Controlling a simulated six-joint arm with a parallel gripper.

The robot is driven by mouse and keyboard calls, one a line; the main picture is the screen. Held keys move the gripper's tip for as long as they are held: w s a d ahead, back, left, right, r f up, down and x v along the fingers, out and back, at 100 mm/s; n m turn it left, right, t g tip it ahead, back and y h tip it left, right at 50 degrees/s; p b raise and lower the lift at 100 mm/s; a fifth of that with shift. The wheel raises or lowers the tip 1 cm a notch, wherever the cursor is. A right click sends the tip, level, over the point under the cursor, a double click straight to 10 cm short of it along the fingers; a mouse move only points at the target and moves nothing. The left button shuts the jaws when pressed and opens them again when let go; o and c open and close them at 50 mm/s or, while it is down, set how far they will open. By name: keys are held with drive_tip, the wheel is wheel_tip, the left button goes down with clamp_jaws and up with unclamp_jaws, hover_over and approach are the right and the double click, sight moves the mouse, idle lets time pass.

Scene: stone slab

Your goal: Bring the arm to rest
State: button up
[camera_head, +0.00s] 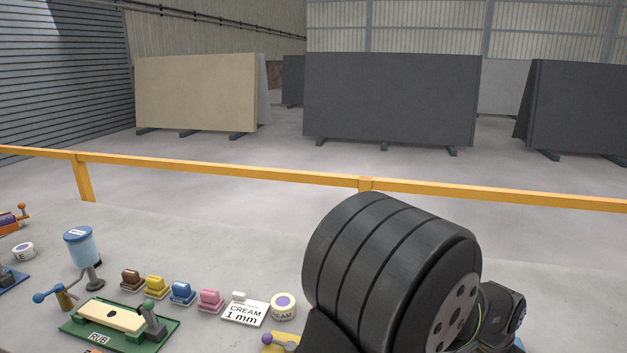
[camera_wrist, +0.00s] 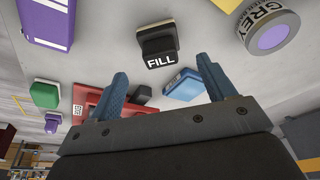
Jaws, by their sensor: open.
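My gripper (camera_wrist: 159,90) shows in the wrist view with its two blue fingers spread apart and nothing between them. Its fingertips point toward the slab and its tools. A black block labelled FILL (camera_wrist: 158,49) lies beyond the fingertips, apart from them. In the head view the black ribbed part of my arm stands at the lower right, and the gripper itself is not visible there.
The grey slab (camera_head: 180,222) carries a green RUB fixture (camera_head: 75,327), a blue canister (camera_head: 82,248), several coloured blocks, a CREAM 1 mm card (camera_head: 245,312) and a tape roll (camera_head: 283,306). A yellow rail (camera_head: 220,170) runs behind. The slab's back strip is clear.

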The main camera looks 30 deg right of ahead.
drive_tip(key=x, duration=0.8)
drive_tip(key=shift+d+r, duration=0.1)
drive_tip(key=shift+r, duration=0.25)
wheel_tip(320, 180, up, 3)
drive_tip(key=shift+r, duration=0.2)
drive_tip(key=s+a+r, duration=0.5)
drive_tip(key=s+r, duration=0.2)
drive_tip(key=s, duration=0.4)
drive_tip(key=w+a+f+n+t, duration=0.1)
drive_tip(key=w+a+n, duration=0.15)
drive_tip(key=w, duration=0.95)
drive_tip(key=w+a+f+n, duration=0.1)
drive_tip(key=w+n, duration=0.2)
drive_tip(key=w, duration=0.8)
drive_tip(key=w+a+f+n, duration=0.1)
drive_tip(key=w+a+n, duration=0.1)
drive_tip(key=w+a, duration=0.5)
drive_tip(key=w+a+f+n+t, duration=0.1)
drive_tip(key=w+a, duration=0.5)
drive_tip(key=w, duration=0.7)
drive_tip(key=shift+w+a+n+y, duration=0.15)
drive_tip(key=shift+a+n+y, duration=0.25)
drive_tip(key=shift+n, duration=0.45)
